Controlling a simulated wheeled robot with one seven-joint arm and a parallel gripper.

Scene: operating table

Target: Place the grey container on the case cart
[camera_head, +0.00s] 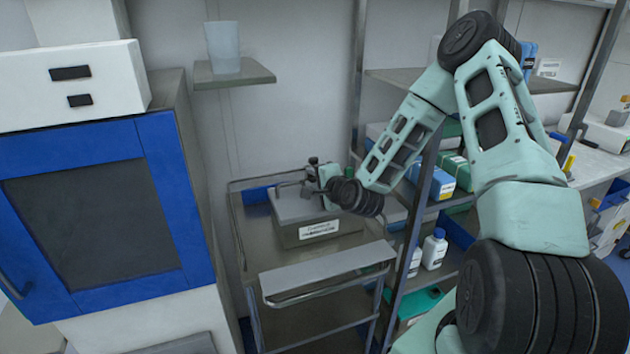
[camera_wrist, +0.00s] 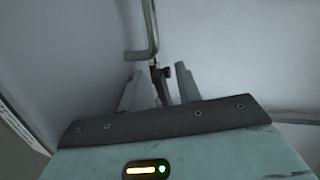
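The grey container (camera_head: 305,228), a box with a white label on its front, sits on the upper level of the case cart (camera_head: 325,270), toward its back. It looks level. A metal rod on its lid appears beside my gripper (camera_head: 311,184), which is over the right part of the lid. In the wrist view my gripper (camera_wrist: 161,88) has its two grey fingers apart. A bent metal rod (camera_wrist: 151,35) and a small dark piece show between and beyond the fingertips, with gaps at the sides. My wrist hides the container's right end.
A blue-fronted cabinet (camera_head: 160,140) stands left of the cart. A wall shelf (camera_head: 234,76) with a translucent cup (camera_head: 222,45) is above. A rack with white bottles (camera_head: 434,248) and boxes stands close on the right. The cart's lower level looks empty.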

